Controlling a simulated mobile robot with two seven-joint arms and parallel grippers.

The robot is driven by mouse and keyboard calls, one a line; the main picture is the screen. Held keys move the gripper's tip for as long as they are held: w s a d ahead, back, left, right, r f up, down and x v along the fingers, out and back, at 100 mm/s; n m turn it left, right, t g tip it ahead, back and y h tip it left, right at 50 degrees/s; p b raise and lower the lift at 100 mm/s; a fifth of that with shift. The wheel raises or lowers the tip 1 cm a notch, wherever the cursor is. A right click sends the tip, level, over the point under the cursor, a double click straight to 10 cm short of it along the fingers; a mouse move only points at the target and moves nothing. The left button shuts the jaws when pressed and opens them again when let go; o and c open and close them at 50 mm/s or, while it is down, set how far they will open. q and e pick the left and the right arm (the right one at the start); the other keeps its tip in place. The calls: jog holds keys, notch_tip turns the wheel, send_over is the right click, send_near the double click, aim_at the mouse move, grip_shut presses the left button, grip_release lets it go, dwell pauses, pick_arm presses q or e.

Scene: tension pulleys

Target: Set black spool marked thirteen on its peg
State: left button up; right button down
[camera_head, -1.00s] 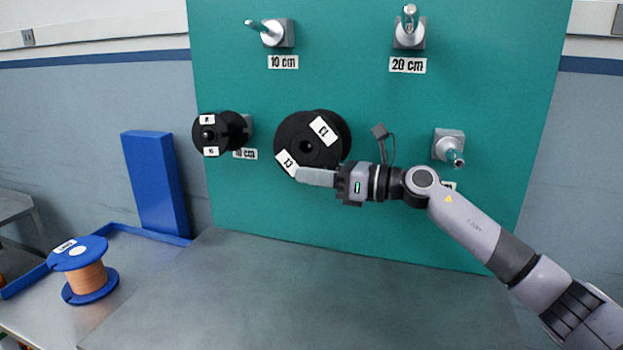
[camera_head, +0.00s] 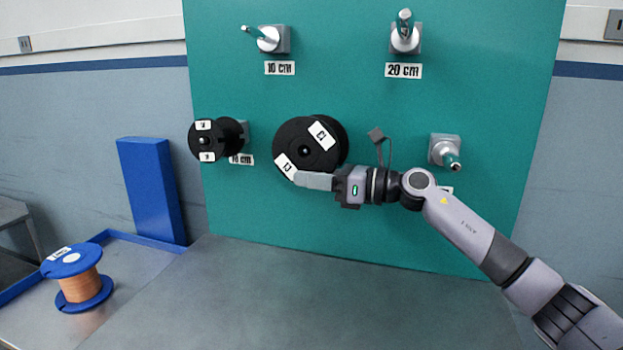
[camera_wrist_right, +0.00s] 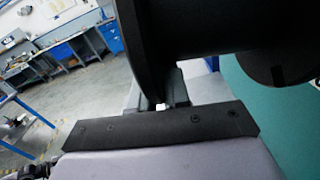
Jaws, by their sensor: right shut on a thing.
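The large black spool (camera_head: 293,137) with white labels reading 13 is in front of the teal board in the head view, its round face toward the camera. My right gripper (camera_head: 312,181) is shut on its lower rim from the right. A small light spot shows in the spool's centre hole, but I cannot tell if it is a peg tip. Any peg behind the spool is hidden, so I cannot tell if the spool is around one. In the right wrist view the spool's dark flange (camera_wrist_right: 145,45) rises from between the fingers. My left gripper is not in view.
A smaller black spool (camera_head: 207,150) is on the board's left side. Bare pegs stand at upper left (camera_head: 268,39), upper right (camera_head: 405,37) and right (camera_head: 445,152). A blue spool with copper-coloured winding (camera_head: 77,288) stands at lower left. The grey table (camera_head: 300,300) below is clear.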

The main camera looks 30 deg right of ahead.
jog(key=shift+w+d, duration=0.15)
jog(key=shift+w+d+b, duration=0.45)
jog(key=shift+w+d, duration=0.05)
jog(key=shift+d, duration=0.1)
jog(key=shift+d, duration=0.15)
dwell(0.6)
jog(key=c, duration=1)
grip_release()
jog(key=shift+w+d, duration=0.1)
jog(key=shift+o, duration=1.1)
jog(key=shift+f, duration=0.1)
jog(key=shift+a, duration=0.2)
